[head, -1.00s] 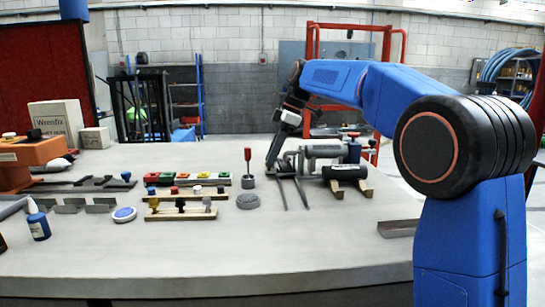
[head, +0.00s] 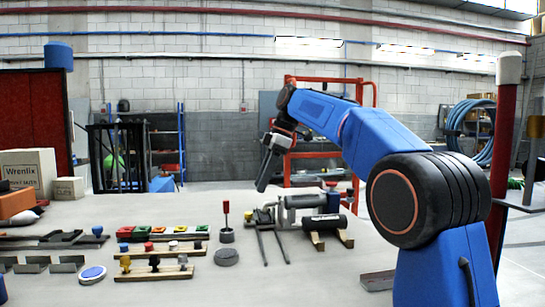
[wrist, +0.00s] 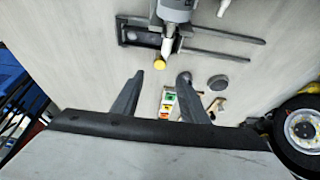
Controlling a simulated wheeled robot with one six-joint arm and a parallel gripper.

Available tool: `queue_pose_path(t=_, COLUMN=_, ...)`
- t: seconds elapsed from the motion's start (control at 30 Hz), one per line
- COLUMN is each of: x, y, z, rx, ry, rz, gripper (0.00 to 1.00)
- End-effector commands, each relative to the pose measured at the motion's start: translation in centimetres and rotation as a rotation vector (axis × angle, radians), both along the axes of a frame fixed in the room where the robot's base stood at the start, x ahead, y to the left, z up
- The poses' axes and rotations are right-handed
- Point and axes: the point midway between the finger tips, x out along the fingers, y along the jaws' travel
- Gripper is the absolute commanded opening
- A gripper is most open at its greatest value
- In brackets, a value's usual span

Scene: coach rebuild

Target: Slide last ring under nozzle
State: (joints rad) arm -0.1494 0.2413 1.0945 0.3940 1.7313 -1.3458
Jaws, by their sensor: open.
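My gripper (wrist: 159,84) has its two dark fingers apart with nothing between them. It hangs above the table behind the tool row, and also shows in the head view (head: 264,180). In the wrist view a grey cylinder with a pale conical nozzle (wrist: 169,45) lies over a dark two-rail frame (wrist: 218,46). A small yellow piece (wrist: 159,63) is at the nozzle's tip, just beyond the fingertips. The cylinder device (head: 305,201) stands on the table in the head view. I cannot tell which piece is the last ring.
A grey round puck (head: 226,257) and a red-handled tool (head: 226,225) stand left of the rails. A wooden rack (head: 153,273) of small knobs and a row of coloured blocks (head: 180,233) lie further left. The table's front middle is clear.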

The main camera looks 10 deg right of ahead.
Motion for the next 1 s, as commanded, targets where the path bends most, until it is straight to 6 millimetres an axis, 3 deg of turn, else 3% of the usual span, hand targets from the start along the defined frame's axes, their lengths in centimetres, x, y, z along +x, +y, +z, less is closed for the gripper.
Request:
queue_pose_path(t=0.2, x=0.2, y=-1.7, z=4.0, rx=0.000, ry=-0.003, rz=0.000, gripper=0.40)
queue_pose_path(t=0.4, x=0.1, y=-2.7, z=6.5, rx=0.000, ry=0.000, rz=0.000, gripper=0.40)
queue_pose_path(t=0.6, x=0.1, y=-3.2, z=7.7, rx=0.000, ry=0.000, rz=0.001, gripper=0.40)
queue_pose_path(t=1.0, x=0.0, y=-3.3, z=7.9, rx=0.000, ry=0.001, rz=0.001, gripper=0.40)
